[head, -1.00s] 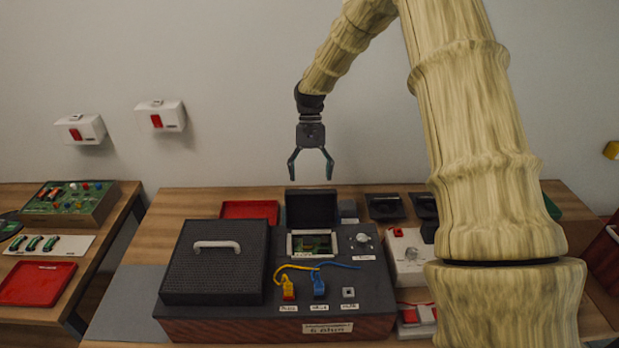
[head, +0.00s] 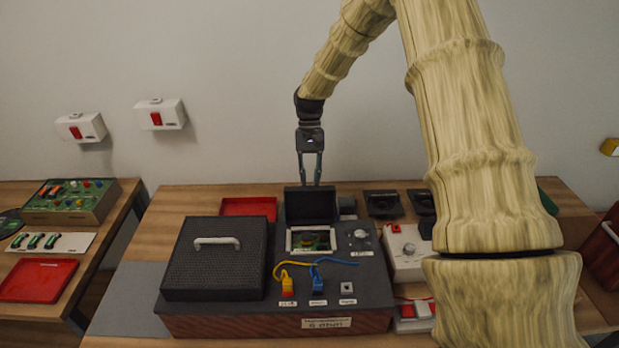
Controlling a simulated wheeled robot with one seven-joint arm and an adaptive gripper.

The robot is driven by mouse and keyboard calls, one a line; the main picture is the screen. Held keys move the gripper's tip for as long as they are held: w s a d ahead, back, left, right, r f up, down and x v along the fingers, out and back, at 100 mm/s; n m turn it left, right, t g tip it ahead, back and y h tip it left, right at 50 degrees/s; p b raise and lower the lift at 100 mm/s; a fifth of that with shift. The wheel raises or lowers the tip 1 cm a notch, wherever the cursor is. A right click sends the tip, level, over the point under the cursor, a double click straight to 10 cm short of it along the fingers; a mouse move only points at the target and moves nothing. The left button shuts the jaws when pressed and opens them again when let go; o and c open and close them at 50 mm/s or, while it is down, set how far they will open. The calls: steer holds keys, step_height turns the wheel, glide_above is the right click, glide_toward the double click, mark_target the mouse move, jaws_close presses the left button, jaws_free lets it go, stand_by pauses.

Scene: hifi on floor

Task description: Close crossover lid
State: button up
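The crossover lid (head: 311,204) is a dark panel standing raised behind a light-framed opening (head: 294,250) on the hi-fi box. A green circuit board (head: 313,241) with a dark round part shows inside the opening. My gripper (head: 310,184) hangs just above and behind the lid's top edge, pointing down. Its fingers are close together with a narrow gap, and nothing is visible between them. The fingertips meet the lid's top edge in the picture; I cannot tell whether they touch it.
A black speaker grille with a white handle (head: 217,243) covers the box's left side. Yellow (head: 286,284) and blue (head: 317,283) plugs sit in front of the opening, their cables near it. A knob (head: 361,234) is to the right. A red tray (head: 249,207) lies behind.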

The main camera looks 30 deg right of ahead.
steer(key=shift+s+a+f, duration=0.1)
steer(key=shift+a+f, duration=0.05)
steer(key=shift+f, duration=0.1)
jaws_close()
steer(key=shift+a, duration=0.15)
